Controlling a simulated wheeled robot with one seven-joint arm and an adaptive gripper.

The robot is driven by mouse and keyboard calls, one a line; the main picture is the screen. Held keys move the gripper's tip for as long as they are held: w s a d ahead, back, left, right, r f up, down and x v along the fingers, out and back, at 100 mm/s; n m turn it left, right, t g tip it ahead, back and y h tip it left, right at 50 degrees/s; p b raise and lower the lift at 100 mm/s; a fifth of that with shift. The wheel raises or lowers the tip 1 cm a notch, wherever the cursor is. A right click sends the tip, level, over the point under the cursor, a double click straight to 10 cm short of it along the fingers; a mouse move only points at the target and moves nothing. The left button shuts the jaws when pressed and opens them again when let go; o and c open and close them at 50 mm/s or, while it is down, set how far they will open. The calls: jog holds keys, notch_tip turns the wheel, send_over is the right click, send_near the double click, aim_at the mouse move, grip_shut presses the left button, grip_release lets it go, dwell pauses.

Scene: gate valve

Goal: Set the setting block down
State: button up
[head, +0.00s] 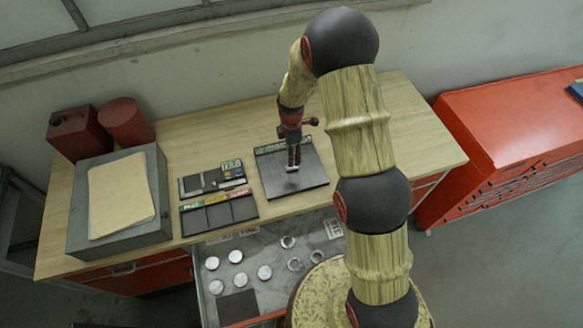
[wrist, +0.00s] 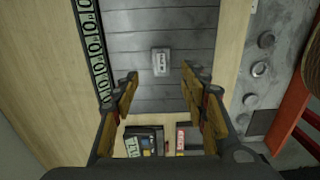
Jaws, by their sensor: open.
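The setting block (wrist: 161,62) is a small light grey block with a dark-lettered label on top. In the wrist view it appears to rest on a dark grey slatted plate (wrist: 132,35). My gripper (wrist: 160,74) is open, one finger to each side of the block, with clear gaps between. In the head view my gripper (head: 293,158) points down over the plate (head: 310,179) on the wooden bench, with the pale block (head: 292,169) just under its tips. I cannot tell the exact height of the fingertips above the plate.
Two dark trays (head: 218,214) lie left of the plate. A grey box (head: 162,215) bearing a tan sheet, a red can (head: 78,133) and a red cylinder (head: 126,122) stand farther left. An open drawer (head: 262,250) holds several metal discs and rings. The bench's right end is clear.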

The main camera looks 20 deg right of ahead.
aim_at(292, 168)
jog(key=shift+s+f+p, duration=0.1)
jog(key=shift+f+p, duration=0.9)
jog(key=shift+f, duration=2.7)
jog(key=shift+c, duration=1.2)
grip_shut()
